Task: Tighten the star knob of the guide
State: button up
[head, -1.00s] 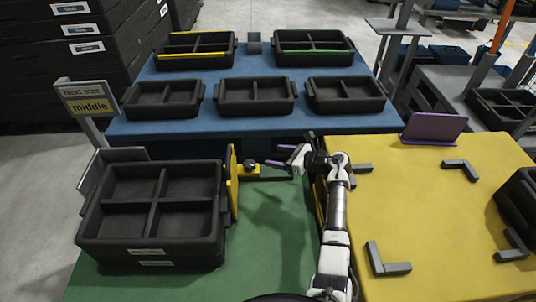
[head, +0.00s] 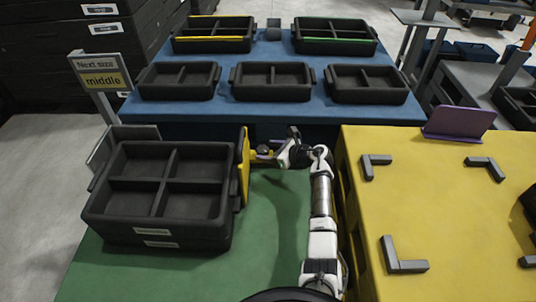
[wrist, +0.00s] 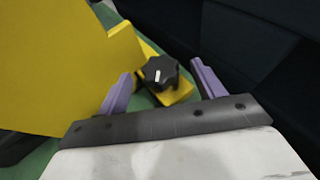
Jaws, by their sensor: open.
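The guide (head: 243,170) is a yellow upright plate against the right side of the black divided crate stack on the green table. It also fills the left of the wrist view (wrist: 60,70). Its black star knob (wrist: 160,72), with a white mark on top, sits on a yellow foot (wrist: 178,95). In the head view the knob (head: 263,149) is small, just right of the plate. My gripper (wrist: 160,82) has purple fingers, open on either side of the knob in the wrist view. I cannot tell whether the fingers touch it. In the head view my gripper (head: 277,153) is beside the knob.
The black crate stack (head: 150,215) stands left on the green table (head: 270,260). A sign (head: 101,73) reads "Next size middle". A yellow table (head: 450,220) with grey corner brackets is right. Several black trays stand on the blue table (head: 300,115) behind.

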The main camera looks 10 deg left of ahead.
jog(key=shift+w+a+f, duration=0.1)
jog(key=shift+w+a, duration=0.05)
jog(key=shift+a, duration=0.1)
jog(key=c, duration=1)
jog(key=shift+p, duration=0.5)
